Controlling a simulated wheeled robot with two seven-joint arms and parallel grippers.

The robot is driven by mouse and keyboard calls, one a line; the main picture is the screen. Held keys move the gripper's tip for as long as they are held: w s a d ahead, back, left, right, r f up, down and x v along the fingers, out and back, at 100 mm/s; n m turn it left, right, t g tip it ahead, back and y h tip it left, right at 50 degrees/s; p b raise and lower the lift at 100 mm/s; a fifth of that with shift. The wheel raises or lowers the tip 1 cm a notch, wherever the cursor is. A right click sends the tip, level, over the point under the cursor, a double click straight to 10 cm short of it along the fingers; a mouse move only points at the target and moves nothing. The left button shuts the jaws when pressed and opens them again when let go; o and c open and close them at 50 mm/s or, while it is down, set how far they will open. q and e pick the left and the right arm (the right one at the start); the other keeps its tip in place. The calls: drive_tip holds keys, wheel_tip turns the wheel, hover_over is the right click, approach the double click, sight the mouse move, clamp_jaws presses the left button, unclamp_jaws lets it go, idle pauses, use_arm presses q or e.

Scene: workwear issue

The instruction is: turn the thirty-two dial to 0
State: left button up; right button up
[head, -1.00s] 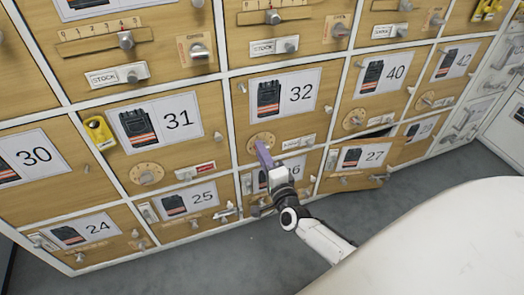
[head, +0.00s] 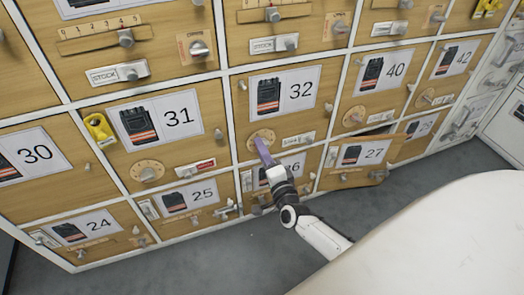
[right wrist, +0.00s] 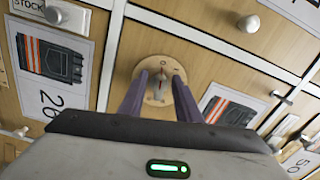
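The thirty-two dial (head: 259,136) is a round tan plate at the lower left of the door marked 32 (head: 284,92). It shows in the right wrist view (right wrist: 178,84) with a small grey pointer knob (right wrist: 158,89) in its middle. My right gripper (head: 262,143) is at the dial, its purple fingers pointing at it. In the right wrist view the fingers (right wrist: 158,78) are apart, one on each side of the knob. I cannot tell whether they touch it, and I cannot read the dial's setting. My left gripper is not in view.
Door 27 (head: 374,153) stands ajar to the right of my gripper. Door 31 (head: 180,122) has a similar dial (head: 148,172). Small knobs and label slides stick out all around. Grey floor (head: 230,262) is clear below the lockers.

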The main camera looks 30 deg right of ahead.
use_arm(q)
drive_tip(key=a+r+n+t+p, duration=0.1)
drive_tip(key=p, duration=0.1)
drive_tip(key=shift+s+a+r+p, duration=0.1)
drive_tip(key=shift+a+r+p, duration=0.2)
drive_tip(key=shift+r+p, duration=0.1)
use_arm(e)
drive_tip(key=v, duration=1)
drive_tip(key=shift+s, duration=0.15)
